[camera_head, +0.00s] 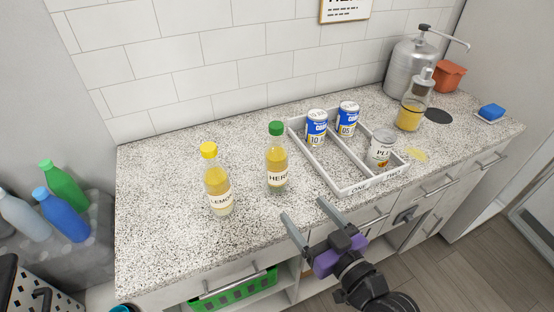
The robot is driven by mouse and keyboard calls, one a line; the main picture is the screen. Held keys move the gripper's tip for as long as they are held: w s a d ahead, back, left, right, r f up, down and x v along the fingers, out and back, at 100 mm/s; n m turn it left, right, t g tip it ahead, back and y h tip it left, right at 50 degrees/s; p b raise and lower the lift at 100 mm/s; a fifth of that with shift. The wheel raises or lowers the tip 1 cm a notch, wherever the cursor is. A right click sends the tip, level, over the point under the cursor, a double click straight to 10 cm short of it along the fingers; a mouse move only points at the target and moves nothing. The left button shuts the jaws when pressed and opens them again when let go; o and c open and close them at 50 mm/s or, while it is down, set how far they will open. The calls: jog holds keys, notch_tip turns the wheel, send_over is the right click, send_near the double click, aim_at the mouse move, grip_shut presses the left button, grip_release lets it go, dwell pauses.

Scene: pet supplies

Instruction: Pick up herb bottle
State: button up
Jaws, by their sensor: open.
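The herb bottle (277,160) stands upright on the speckled countertop (160,190). It is clear with yellow liquid, a green cap and a white label whose visible letters read "HER". My gripper (314,226) is open and empty. In the picture it is below and to the right of the bottle, near the counter's front edge, and apart from it. The bottle is in full view.
A yellow-capped lemon bottle (217,184) stands to the left. A divided white tray (350,185) with several cans lies close on the right. Farther right are a pump bottle (411,108), a metal dispenser (410,65) and a blue sponge (491,111).

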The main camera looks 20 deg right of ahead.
aim_at(283, 165)
jog(key=shift+n+t+y, duration=0.4)
jog(key=shift+n+y, duration=0.1)
jog(key=shift+y, duration=0.2)
jog(key=w+r, duration=0.2)
jog(key=w, duration=0.1)
jog(key=w+r, duration=0.3)
jog(key=shift+w+a+r+p, duration=0.15)
jog(key=shift+w+r+p, duration=0.1)
jog(key=shift+p, duration=0.1)
jog(key=shift+w+a+r+p, duration=0.15)
jog(key=shift+w+p, duration=0.25)
jog(key=shift+w, duration=0.8)
jog(key=shift+w+a+f+p, duration=0.15)
jog(key=shift+w+p, duration=0.15)
jog(key=shift+w, duration=0.55)
jog(key=shift+w+a+f+p, duration=0.15)
jog(key=shift+w+p, duration=0.1)
jog(key=shift+w, duration=0.6)
jog(key=shift+w+a+f+p, duration=0.15)
jog(key=shift+w+p, duration=0.15)
jog(key=shift+w, duration=0.55)
jog(key=shift+r, duration=0.15)
jog(key=c, duration=1.6)
